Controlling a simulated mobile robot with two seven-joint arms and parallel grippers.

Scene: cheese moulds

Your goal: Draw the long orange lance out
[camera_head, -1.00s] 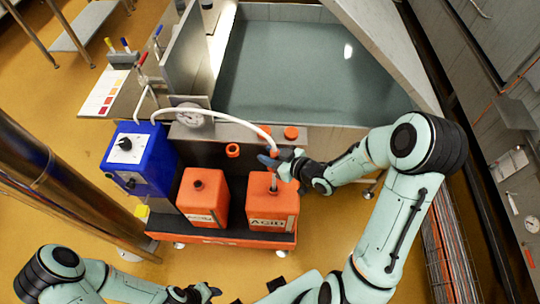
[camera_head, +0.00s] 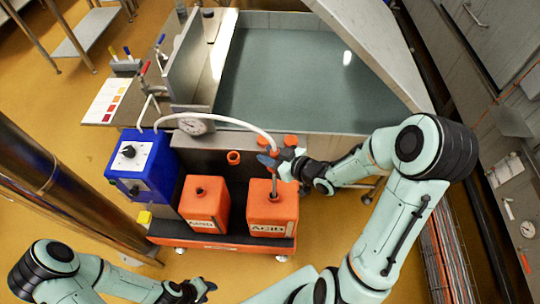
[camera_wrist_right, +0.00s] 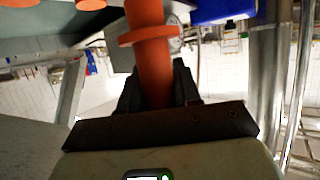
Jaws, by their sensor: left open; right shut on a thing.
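My right gripper (camera_head: 272,161) is shut on the lance above the canister. In the right wrist view the lance's orange shaft (camera_wrist_right: 153,75), with a wider collar, stands between the fingers. The lance's lower end is hidden inside the canister. My left gripper (camera_head: 203,289) is open and empty at the bottom, away from the canisters.
A second orange canister (camera_head: 203,204) stands to the left on the same orange trolley (camera_head: 222,242). A blue pump box (camera_head: 143,160) with the hose and a round gauge (camera_head: 192,126) are behind. The large vat (camera_head: 290,75) lies beyond. Orange caps (camera_head: 234,157) sit near the gripper.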

